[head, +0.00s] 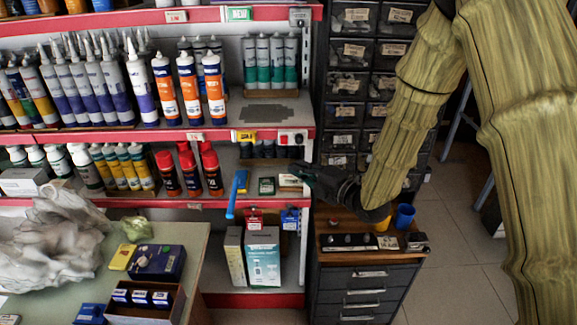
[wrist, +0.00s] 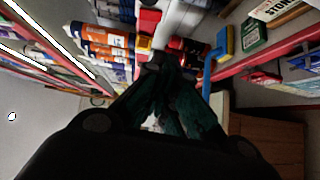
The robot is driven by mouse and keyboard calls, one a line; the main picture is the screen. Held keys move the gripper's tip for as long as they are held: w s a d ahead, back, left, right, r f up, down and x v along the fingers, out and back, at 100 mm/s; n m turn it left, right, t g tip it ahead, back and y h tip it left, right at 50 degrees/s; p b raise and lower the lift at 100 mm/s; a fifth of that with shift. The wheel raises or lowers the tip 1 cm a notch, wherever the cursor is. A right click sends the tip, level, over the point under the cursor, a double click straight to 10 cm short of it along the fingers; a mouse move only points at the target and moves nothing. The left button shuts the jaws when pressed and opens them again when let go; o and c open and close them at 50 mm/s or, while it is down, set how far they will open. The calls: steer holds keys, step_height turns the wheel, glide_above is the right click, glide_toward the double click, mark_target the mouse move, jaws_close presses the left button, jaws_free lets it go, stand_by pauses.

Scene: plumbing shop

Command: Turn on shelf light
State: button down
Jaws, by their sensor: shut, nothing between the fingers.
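A small white box with a red part and a dark part (head: 292,139) sits on the front edge of the middle shelf, at its right end; it looks like a switch. Another small grey-white box (head: 299,17) sits at the right end of the shelf edge above. I cannot tell which one works the shelf light, and no lit lamp is clearly visible. My gripper (head: 294,171) is shut and empty, below and apart from the lower box, in front of the shelf under it. In the wrist view the closed fingertips (wrist: 163,60) point toward the shelf goods.
Orange-white tubes (head: 188,88) and red spray cans (head: 188,168) fill the shelves. A drawer cabinet (head: 366,275) with cups stands below my forearm.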

steer(key=shift+f+b+v, duration=0.2)
steer(key=shift+b+v, duration=0.35)
steer(key=shift+v, duration=1.8)
steer(key=shift+s, duration=0.1)
steer(key=shift+a, duration=0.1)
steer(key=s+d+f+m+g+h, duration=0.1)
steer(key=s+d+f+m+h, duration=0.3)
steer(key=f, duration=0.6)
steer(key=s+d+f+m+g+h, duration=0.2)
steer(key=s+f+m, duration=0.45)
steer(key=f, duration=0.35)
steer(key=s+d+f+m+g+h, duration=0.1)
steer(key=s+d+f+m+h, duration=0.3)
steer(key=f, duration=0.5)
steer(key=s+d+f+m+g+h, duration=0.1)
steer(key=s+f+m, duration=0.3)
steer(key=s, duration=0.5)
steer(key=s+d+f+m+g, duration=0.2)
steer(key=s+f+m+g, duration=0.2)
steer(key=s, duration=0.5)
steer(key=s+d+f+m+g+h, duration=0.1)
steer(key=s+d+f+m+g, duration=0.1)
steer(key=s, duration=0.7)
step_height(320, 180, down, 2)
steer(key=m+g, duration=0.1)
steer(key=m, duration=0.1)
steer(key=shift+s+d+f+m+h, duration=0.2)
steer(key=shift+d+m+h, duration=0.05)
steer(key=shift+m+h, duration=0.1)
